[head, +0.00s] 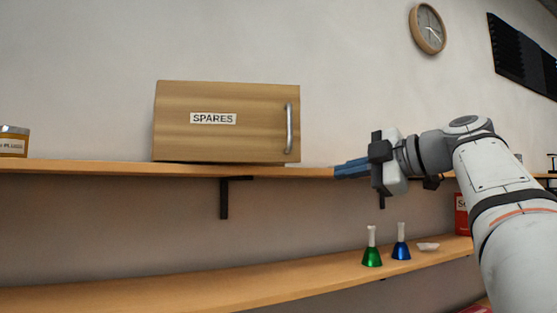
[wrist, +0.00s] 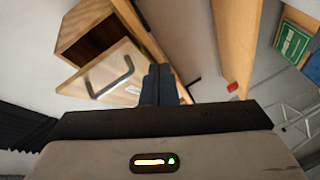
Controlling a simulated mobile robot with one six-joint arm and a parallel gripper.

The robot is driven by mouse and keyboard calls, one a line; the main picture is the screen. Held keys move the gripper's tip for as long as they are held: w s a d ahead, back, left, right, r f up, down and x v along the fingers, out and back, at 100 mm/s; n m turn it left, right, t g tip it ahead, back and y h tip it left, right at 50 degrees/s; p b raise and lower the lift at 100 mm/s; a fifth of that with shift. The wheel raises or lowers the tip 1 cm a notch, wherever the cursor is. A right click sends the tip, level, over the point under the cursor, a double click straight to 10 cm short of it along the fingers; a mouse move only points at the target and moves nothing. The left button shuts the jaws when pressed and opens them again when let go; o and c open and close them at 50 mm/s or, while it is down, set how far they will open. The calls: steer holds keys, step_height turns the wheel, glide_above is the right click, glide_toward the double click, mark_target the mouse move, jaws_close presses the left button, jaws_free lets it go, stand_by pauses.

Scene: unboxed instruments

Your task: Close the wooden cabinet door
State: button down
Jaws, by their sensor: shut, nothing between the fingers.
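The wooden cabinet (head: 228,93) stands on the upper shelf, with its door facing the head view. The door (head: 250,140) has a SPARES label and a grey upright handle (head: 289,128) near its right edge. In the wrist view the door (wrist: 112,72) appears to stand out from the cabinet (wrist: 72,22), with a dark brown area between them; how far it is open is hard to tell. My gripper (head: 338,172) is shut and empty, right of the cabinet near shelf height, apart from the handle. Its blue fingers (wrist: 158,72) show in the wrist view beside the door.
The lower shelf (head: 200,290) holds a green flask (head: 371,250), a blue flask (head: 401,245), a small white dish (head: 428,246) and a red box (head: 461,215).

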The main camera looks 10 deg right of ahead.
step_height(320, 180, up, 6)
steer(key=s+d+n+y, duration=0.2)
steer(key=n, duration=0.3)
steer(key=w+a+n+p, duration=0.1)
steer(key=w+a+p, duration=0.5)
steer(key=w, duration=0.4)
steer(key=shift+w+a+r+t, duration=0.25)
steer(key=shift+w+a+t, duration=0.05)
steer(key=shift+a, duration=0.5)
